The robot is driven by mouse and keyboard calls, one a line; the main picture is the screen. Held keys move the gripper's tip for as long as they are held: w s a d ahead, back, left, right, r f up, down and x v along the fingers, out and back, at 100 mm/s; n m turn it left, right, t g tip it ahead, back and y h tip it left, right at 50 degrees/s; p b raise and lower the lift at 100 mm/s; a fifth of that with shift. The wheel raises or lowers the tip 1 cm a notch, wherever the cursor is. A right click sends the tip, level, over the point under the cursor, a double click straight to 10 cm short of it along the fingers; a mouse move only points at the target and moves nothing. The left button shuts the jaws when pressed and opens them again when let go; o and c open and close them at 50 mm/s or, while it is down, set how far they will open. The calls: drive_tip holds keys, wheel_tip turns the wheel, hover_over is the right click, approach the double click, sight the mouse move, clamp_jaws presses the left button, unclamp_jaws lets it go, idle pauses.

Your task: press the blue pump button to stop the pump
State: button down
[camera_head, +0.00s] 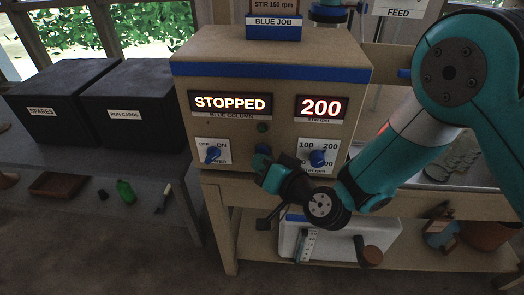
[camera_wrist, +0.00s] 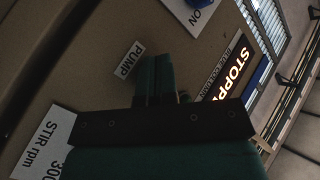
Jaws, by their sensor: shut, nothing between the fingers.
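The tan control box (camera_head: 190,105) has a blue band and a lit display (camera_head: 231,103) reading STOPPED above a BLUE COLUMN label. My gripper (camera_head: 262,162) is shut and empty, with its fingertips close against the front panel between the two knobs. In the wrist view my shut fingers (camera_wrist: 154,78) point at the panel beside the PUMP label (camera_wrist: 128,60). The blue pump button cannot be made out; my fingers appear to cover its place. I cannot tell whether they touch it.
A blue OFF/ON knob (camera_head: 213,155) is to the left and a blue stir knob (camera_head: 318,158) to the right, near my wrist. A second display (camera_head: 321,108) reads 200. A small dark green lamp (camera_head: 263,127) sits above my gripper. Black boxes (camera_head: 58,100) stand at left.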

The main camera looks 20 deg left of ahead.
drive_tip(key=shift+s, duration=0.1)
drive_tip(key=s+b, duration=0.2)
drive_tip(key=s+d+b, duration=0.1)
drive_tip(key=s+b, duration=0.1)
drive_tip(key=s, duration=0.1)
drive_tip(key=shift+s+d, duration=0.2)
drive_tip(key=shift+s, duration=0.15)
idle(1.8)
